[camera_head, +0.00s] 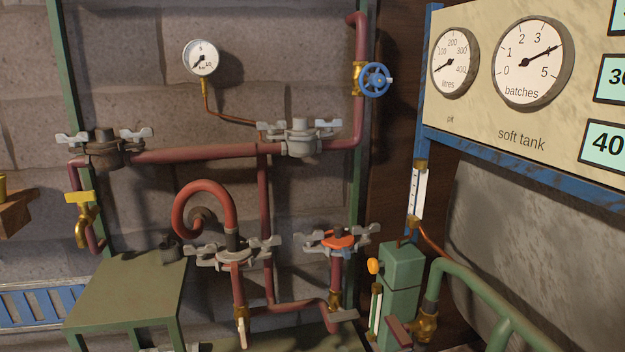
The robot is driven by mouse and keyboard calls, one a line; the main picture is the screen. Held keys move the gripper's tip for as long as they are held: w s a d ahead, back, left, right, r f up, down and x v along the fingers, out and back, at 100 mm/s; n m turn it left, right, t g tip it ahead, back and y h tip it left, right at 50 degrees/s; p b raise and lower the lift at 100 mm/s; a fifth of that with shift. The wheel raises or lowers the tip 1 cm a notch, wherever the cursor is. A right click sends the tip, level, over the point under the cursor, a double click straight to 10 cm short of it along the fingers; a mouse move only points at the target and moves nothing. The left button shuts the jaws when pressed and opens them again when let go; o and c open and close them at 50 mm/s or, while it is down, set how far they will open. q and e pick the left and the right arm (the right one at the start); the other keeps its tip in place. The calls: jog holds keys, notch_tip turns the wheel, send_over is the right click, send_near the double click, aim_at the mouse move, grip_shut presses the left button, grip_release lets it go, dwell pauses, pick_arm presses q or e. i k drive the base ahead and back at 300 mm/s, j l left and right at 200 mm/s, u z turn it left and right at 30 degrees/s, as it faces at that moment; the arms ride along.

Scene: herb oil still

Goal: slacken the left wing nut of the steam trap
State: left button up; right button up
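Several clamped fittings with grey wing nuts sit on the red pipes, and I cannot tell which is the steam trap. A dark one (105,150) is at the upper left, with its left wing nut (72,140) near the green post. A grey one (301,140) is at upper centre, with its left wing nut (271,132) beside the gauge's copper tube. A third (235,256) is below the red curled pipe (188,205). A fourth (338,242) has an orange part between its wing nuts. How tight the nuts are does not show. Neither gripper is in view.
A blue handwheel valve (376,80) and a pressure gauge (201,57) are above. A green table (130,290) stands lower left, near a brass tap (81,225). A green box (400,280) and a blue-framed dial panel (500,80) are at right.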

aim_at(81, 135)
jog(key=j, duration=1.35)
jog(key=i+j, duration=0.15)
jog(key=j, duration=1.25)
